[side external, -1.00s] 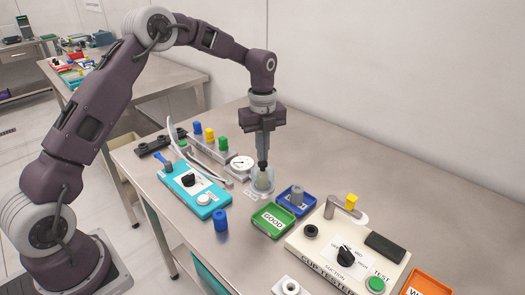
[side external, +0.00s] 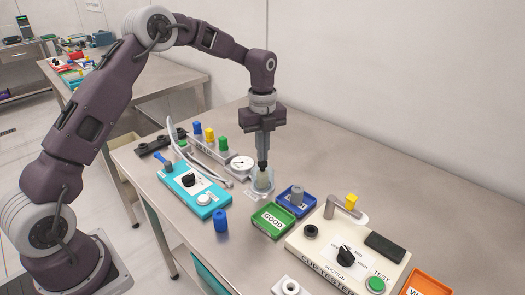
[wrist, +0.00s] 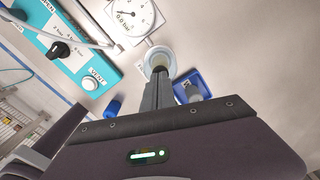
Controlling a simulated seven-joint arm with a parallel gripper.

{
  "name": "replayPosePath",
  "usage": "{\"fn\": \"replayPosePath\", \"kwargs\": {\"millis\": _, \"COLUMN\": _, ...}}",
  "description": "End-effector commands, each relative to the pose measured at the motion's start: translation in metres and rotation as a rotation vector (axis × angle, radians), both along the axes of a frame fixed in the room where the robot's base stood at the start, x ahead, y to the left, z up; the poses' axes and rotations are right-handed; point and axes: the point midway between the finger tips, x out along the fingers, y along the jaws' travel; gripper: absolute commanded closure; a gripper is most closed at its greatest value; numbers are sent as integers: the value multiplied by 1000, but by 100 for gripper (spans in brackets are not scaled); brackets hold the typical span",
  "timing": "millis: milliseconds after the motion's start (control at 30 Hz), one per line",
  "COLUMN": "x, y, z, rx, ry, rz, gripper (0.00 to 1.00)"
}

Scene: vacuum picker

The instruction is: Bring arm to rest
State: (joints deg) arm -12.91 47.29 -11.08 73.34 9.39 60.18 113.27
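My gripper (side external: 263,163) points straight down over the clear round cup (side external: 262,183) on the bench. Its narrow fingers are close together and look shut, with the dark tips at the cup's mouth. In the wrist view the fingers (wrist: 158,76) reach to the round pale cup (wrist: 159,55). I cannot tell whether the tips touch it, and I see no clear object held between them. My arm reaches out from the left, bent high above the bench.
Around the cup stand a dial gauge (side external: 241,165), a turquoise vent box (side external: 194,188), the green GOOD tray (side external: 272,222), a blue tray (side external: 286,204) and a blue cylinder (side external: 221,221). The cup tester (side external: 318,243) is at right. The bench behind is bare.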

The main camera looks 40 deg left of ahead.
Motion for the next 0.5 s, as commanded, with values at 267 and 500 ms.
{"fn": "replayPosePath", "kwargs": {"millis": 267, "x": 0, "y": 0, "z": -7, "rx": 0, "ry": 0, "rz": 0, "gripper": 100}}
{"fn": "replayPosePath", "kwargs": {"millis": 500, "x": 0, "y": 0, "z": -8, "rx": 0, "ry": 0, "rz": 0, "gripper": 100}}
